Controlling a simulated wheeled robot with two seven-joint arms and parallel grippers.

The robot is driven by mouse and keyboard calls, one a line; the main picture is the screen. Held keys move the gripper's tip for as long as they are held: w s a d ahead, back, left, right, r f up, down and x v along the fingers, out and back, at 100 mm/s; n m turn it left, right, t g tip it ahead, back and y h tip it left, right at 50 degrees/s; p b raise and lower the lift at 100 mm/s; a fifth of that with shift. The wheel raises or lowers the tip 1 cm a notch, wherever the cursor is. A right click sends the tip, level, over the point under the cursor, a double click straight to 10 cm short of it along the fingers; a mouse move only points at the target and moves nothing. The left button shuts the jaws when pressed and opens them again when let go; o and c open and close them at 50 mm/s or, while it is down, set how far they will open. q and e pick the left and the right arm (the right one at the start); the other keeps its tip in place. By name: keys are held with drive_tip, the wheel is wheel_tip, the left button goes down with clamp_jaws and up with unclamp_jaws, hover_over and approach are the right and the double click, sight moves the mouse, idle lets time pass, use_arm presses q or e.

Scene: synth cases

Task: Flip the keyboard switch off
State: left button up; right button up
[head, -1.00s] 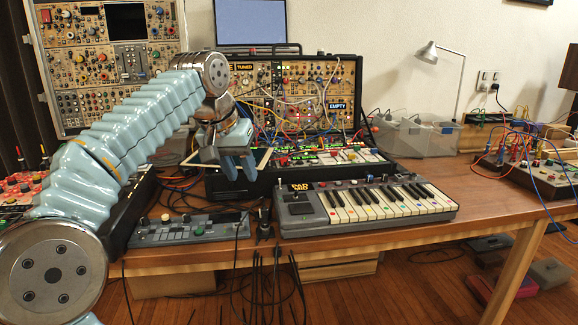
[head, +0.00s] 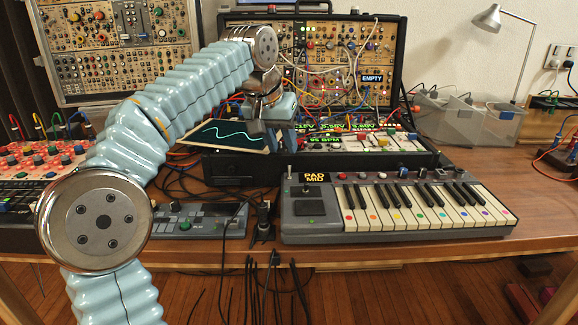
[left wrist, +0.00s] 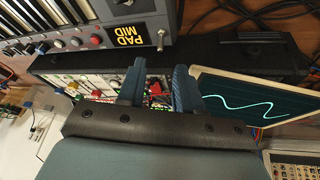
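The grey keyboard (head: 410,228) with white and black keys lies on the table at centre right. A small metal toggle switch (head: 290,173) stands upright at its back left corner, beside the yellow "PAD MID" display (head: 315,177). In the left wrist view the toggle (left wrist: 161,38) shows beside the same display (left wrist: 122,37), near the top. My left gripper (head: 285,142) is above and behind the keyboard's back left corner, apart from the switch. Its two blue fingers (left wrist: 158,80) are spread with nothing held between them. My right gripper is not in view.
A synth case (head: 330,170) with patch cables stands behind the keyboard, beneath my left gripper. A tilted screen with a wave (head: 225,137) is left of the gripper. A small grey device (head: 195,222) and dark cables lie left of the keyboard. A lamp (head: 488,18) stands back right.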

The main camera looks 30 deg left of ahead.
sight(288, 161)
use_arm(q)
drive_tip(key=b+x, duration=0.1)
drive_tip(key=x, duration=0.5)
drive_tip(key=shift+f, duration=0.2)
